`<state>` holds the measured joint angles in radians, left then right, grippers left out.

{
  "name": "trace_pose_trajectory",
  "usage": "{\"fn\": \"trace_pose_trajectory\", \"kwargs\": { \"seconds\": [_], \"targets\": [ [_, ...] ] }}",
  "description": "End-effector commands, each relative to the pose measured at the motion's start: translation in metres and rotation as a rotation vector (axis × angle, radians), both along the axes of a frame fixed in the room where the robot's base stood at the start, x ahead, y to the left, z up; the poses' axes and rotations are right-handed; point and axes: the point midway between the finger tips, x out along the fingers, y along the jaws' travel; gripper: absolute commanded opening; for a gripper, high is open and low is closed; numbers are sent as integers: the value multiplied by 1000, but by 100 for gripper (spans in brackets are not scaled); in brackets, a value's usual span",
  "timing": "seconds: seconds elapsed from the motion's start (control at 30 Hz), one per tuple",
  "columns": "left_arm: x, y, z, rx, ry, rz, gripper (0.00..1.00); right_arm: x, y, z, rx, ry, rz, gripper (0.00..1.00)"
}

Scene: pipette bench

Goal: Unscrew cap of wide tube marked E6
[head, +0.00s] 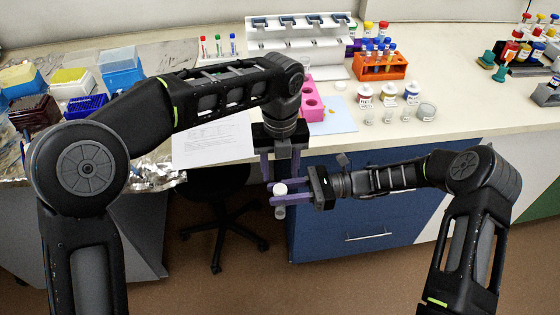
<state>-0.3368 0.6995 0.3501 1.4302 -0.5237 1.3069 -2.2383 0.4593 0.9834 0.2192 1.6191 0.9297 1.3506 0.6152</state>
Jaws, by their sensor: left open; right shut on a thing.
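A wide clear tube (280,212) with a white cap (280,188) is upright in front of the bench edge, off the benchtop. My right gripper (278,194) comes in from the right and is shut on this tube near its cap. The tube's marking is too small to read. My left gripper (281,166) points down from above, open and empty, with its fingers just above the cap and apart from it.
A pink rack (312,101), a blue sheet (340,118), small labelled bottles (388,93) and an orange tube rack (381,68) stand behind. A white paper (212,142) lies left. A blue drawer cabinet (345,215) is below. Tip boxes (121,68) stand far left.

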Motion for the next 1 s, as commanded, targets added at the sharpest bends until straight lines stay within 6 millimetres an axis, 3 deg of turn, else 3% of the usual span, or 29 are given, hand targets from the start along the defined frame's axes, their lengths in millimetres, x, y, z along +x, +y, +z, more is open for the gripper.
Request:
{"fn": "trace_pose_trajectory", "kwargs": {
  "seconds": [0.3,0.7,1.0],
  "targets": [
    [-1,0,-46,2,2,1,48,0,0,0,0,0,0,0],
    [0,0,-55,0,1,1,48,0,0,0,0,0,0,0],
    [0,0,-55,0,0,1,24,0,0,0,0,0,0,0]
  ]
}}
